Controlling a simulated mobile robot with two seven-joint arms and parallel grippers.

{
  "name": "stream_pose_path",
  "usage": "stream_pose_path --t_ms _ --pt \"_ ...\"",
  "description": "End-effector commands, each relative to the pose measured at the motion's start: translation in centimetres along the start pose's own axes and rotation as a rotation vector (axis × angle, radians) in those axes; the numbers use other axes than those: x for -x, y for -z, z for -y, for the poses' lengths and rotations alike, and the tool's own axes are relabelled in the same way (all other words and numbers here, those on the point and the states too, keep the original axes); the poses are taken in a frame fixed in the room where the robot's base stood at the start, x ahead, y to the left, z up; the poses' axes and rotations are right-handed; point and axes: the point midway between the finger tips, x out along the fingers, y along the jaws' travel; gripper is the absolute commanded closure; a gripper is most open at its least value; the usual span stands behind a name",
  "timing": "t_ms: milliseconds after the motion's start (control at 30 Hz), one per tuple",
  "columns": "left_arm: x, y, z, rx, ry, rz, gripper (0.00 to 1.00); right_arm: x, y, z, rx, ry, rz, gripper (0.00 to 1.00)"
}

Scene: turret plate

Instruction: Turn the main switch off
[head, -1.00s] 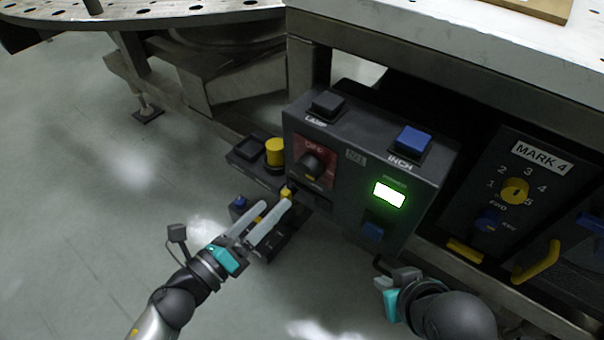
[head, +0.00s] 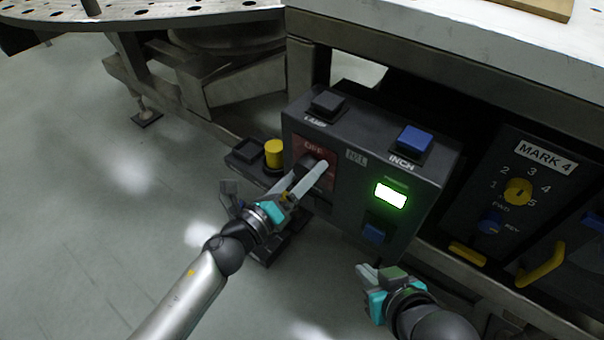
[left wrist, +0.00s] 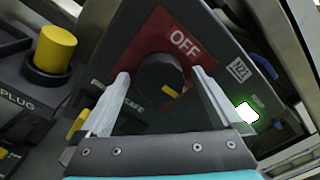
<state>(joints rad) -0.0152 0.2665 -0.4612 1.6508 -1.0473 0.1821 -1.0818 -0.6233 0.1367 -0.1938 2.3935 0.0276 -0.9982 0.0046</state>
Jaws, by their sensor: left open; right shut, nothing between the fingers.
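The main switch is a black round knob (left wrist: 160,80) with a yellow mark on a red plate (left wrist: 182,43) labelled OFF. In the left wrist view the yellow mark points to the lower right, away from the OFF label. My left gripper (left wrist: 155,88) is open, its two pale fingers on either side of the knob; contact cannot be told. In the head view my left gripper (head: 308,178) reaches the red plate (head: 328,150) and partly covers the knob. My right gripper (head: 365,274) is shut and empty, below the control box.
The grey control box (head: 345,205) carries a lit green-white lamp (head: 391,194), a blue INCH button (head: 414,139) and a black LAMP button (head: 327,104). A yellow cylinder (head: 274,153) stands left of it. The MARK 4 panel (head: 545,155) is at right.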

Motion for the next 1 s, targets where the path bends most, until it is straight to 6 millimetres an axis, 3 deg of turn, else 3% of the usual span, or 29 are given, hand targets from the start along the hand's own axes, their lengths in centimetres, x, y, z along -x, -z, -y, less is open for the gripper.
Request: stream_pose_path --t_ms 167,900,1000 --pt "0.0 0.0 0.01 0.0 0.0 0.0 0.0 0.0 -0.02 0.01 0.0 0.0 0.0 1.0" --pt "0.04 0.0 0.01 0.0 0.0 0.0 0.82 -0.01 -0.05 -0.02 0.0 0.0 0.002 1.0" --pt "0.04 0.0 0.01 0.001 0.0 0.0 0.84 -0.01 -0.05 -0.01 0.0 0.0 0.003 1.0"
